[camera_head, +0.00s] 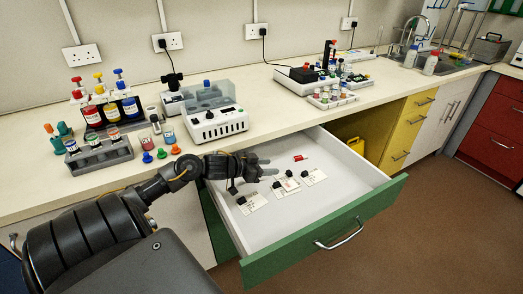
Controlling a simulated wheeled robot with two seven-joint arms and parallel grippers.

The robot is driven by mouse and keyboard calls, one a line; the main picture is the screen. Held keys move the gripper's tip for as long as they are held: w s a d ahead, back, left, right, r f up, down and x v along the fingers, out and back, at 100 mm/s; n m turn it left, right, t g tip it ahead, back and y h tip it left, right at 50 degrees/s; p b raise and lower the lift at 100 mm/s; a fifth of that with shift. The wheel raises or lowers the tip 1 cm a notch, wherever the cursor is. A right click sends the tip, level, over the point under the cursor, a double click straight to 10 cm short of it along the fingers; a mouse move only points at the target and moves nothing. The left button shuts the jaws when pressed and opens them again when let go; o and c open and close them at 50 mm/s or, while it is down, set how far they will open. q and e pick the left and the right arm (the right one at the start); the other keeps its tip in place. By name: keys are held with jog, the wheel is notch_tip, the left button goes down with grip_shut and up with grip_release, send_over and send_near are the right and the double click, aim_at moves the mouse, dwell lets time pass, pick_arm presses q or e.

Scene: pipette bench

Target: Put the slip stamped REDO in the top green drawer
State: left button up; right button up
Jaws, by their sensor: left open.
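The top green drawer (330,240) is pulled well out, with its white inside showing. Several white slips lie on its floor: one slip (256,204) at the left, one (291,186) in the middle and one (316,177) at the right. Small black pieces sit at their edges. The print on the slips is too small to read, so I cannot tell which is stamped REDO. My left gripper (271,166) reaches in from the left over the drawer's back left part. It is open, with no slip visible between its fingers. My right gripper is out of view.
A small red object (299,158) lies at the back of the drawer. A white instrument (217,125), a rack of coloured bottles (102,156) and small coloured stoppers stand on the counter near my left arm. A yellow drawer unit (404,130) is to the right.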

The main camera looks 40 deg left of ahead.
pick_arm(q)
jog(key=shift+v, duration=1.15)
jog(key=shift+s+r, duration=0.1)
jog(key=shift+r, duration=0.05)
jog(key=shift+r, duration=0.1)
